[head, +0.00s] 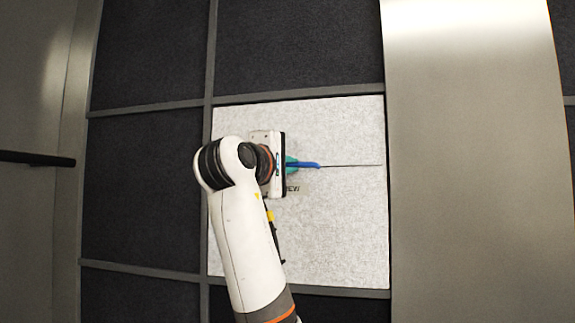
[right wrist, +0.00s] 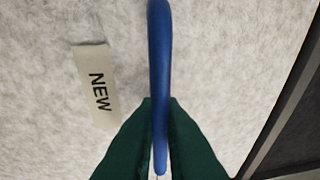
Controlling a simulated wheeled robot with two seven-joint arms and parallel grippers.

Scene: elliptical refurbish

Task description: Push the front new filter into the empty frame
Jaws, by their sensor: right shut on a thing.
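The new filter is a pale, speckled square panel (head: 345,230) inside one cell of a dark grid in the head view. Its surface and a "NEW" label (right wrist: 97,88) fill much of the right wrist view. My right gripper (head: 291,164) is at the panel's upper middle, its green fingers shut on a slim blue bar (head: 308,165). The bar runs between the fingertips in the right wrist view (right wrist: 159,60). A thin dark line runs from the bar to the panel's right edge. How deep the panel sits in the frame I cannot tell. My left gripper is out of view.
Dark textured panels (head: 150,160) fill the neighbouring cells, divided by grey frame bars (head: 150,108). A smooth metal panel (head: 470,180) stands to the right. A black bar (head: 35,158) juts in at the left. My right arm hides the panel's lower left part.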

